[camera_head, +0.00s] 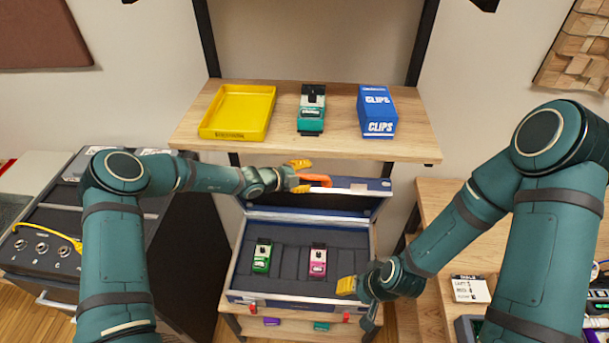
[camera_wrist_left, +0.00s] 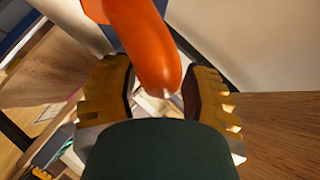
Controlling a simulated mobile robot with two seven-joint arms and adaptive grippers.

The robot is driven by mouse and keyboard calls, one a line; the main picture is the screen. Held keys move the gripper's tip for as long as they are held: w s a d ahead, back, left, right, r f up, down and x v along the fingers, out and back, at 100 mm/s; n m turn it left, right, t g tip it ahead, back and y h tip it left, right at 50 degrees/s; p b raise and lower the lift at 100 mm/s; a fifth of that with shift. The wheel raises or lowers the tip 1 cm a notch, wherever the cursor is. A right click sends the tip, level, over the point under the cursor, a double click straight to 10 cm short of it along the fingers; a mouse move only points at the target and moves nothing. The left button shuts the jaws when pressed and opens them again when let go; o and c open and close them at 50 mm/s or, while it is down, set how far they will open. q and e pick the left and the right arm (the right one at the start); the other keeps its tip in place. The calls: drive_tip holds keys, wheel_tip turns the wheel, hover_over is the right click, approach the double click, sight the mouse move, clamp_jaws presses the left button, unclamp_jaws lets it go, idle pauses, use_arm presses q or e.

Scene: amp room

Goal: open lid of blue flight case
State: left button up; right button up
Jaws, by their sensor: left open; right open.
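The blue flight case (camera_head: 240,270) sits on the shelf below the top wooden shelf. Its lid (camera_head: 372,187) is raised at the back of the case, and the grey foam interior shows. A green pedal (camera_head: 262,256) and a pink pedal (camera_head: 318,261) stand inside. My left gripper (camera_head: 302,176) is open at the lid's upper edge, near an orange handle (camera_head: 318,181). In the left wrist view the orange handle (camera_wrist_left: 145,45) lies between the open yellow fingers. My right gripper (camera_head: 356,300) is open at the case's front right corner; whether it touches is unclear.
The top wooden shelf (camera_head: 290,149) overhangs the lid and holds a yellow tray (camera_head: 239,109), a teal pedal (camera_head: 311,110) and a blue CLIPS box (camera_head: 377,111). A dark amp unit (camera_head: 40,250) stands left. A wooden table (camera_head: 440,200) stands right.

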use_arm(q)
drive_tip(key=v, duration=1.2)
drive_tip(key=s+d+f+n+g+y+b, duration=0.1)
drive_tip(key=s+f+n+g+y+b, duration=0.2)
drive_tip(key=s+f+n, duration=0.7)
drive_tip(key=s+f+n+g+y+b, duration=0.3)
drive_tip(key=s+f+n+b, duration=0.3)
drive_tip(key=s+f+n, duration=0.5)
drive_tip(key=s+n, duration=0.4)
drive_tip(key=n, duration=0.4)
drive_tip(key=shift+d+f+n+g+y, duration=0.25)
drive_tip(key=shift+d+n+g+y, duration=0.05)
drive_tip(key=shift+d+n+y, duration=0.1)
drive_tip(key=shift+o, duration=0.2)
drive_tip(key=m, duration=0.2)
drive_tip(key=s+m, duration=0.1)
drive_tip(key=shift+s+f+m+b, duration=0.15)
drive_tip(key=shift+m+b, duration=0.25)
drive_tip(key=shift+s+m, duration=0.15)
drive_tip(key=shift+m, duration=0.35)
drive_tip(key=shift+c, duration=0.2)
